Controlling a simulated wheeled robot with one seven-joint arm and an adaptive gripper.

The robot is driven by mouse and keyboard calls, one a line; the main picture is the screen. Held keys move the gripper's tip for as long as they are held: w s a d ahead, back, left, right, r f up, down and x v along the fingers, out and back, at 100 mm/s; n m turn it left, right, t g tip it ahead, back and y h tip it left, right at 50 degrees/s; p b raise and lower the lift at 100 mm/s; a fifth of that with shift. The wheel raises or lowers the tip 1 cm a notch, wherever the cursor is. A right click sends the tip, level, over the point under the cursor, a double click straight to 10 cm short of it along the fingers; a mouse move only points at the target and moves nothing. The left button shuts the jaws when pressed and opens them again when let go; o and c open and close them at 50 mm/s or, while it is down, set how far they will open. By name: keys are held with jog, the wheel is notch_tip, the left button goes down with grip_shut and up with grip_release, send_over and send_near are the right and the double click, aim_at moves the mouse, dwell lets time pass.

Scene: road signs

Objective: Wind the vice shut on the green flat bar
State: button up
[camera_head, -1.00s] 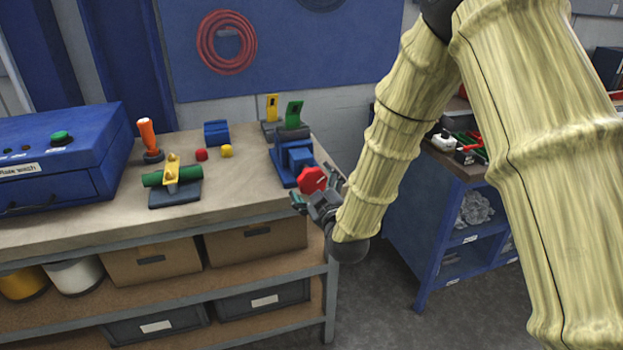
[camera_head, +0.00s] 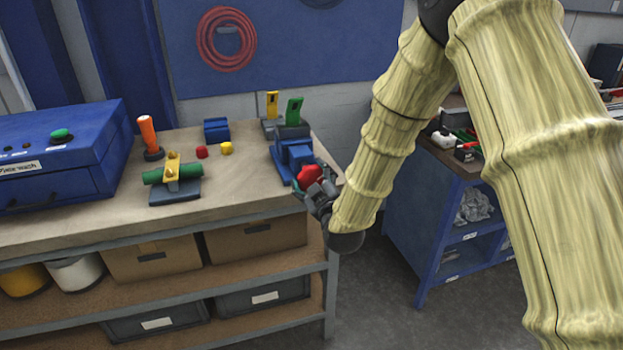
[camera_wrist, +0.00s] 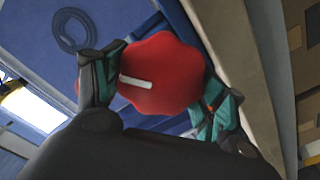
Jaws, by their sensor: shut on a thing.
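The blue vice (camera_head: 292,160) stands at the right end of the workbench. The green flat bar (camera_head: 293,111) stands upright at the vice's top; I cannot tell how tightly the jaws hold it. The red lobed handwheel (camera_head: 309,176) is on the vice's front. My gripper (camera_head: 313,188) is at the handwheel, with its fingers on either side of the rim. In the wrist view the handwheel (camera_wrist: 160,75), with a white stripe on its face, sits between the two teal-padded fingers of my gripper (camera_wrist: 163,88).
A yellow flat piece (camera_head: 272,104) stands behind the vice. A blue cabinet (camera_head: 440,230) stands right of the bench.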

jog(key=m+b, duration=0.2)
jog(key=m, duration=0.3)
jog(key=shift+d+m+b, duration=0.15)
jog(key=shift+m+b, duration=0.15)
jog(key=shift+b, duration=0.05)
jog(key=m+b, duration=0.2)
jog(key=m, duration=0.4)
jog(key=shift+w+d+f+b, duration=0.1)
jog(key=shift+b, duration=0.3)
jog(key=m+b, duration=0.3)
jog(key=m, duration=0.3)
jog(key=shift+d+f+m, duration=0.1)
jog(key=shift+d+m, duration=0.05)
jog(key=shift+m, duration=0.15)
jog(key=m+b, duration=0.2)
jog(key=m, duration=0.3)
jog(key=shift+b, duration=0.4)
jog(key=shift+m, duration=0.3)
jog(key=o, duration=1)
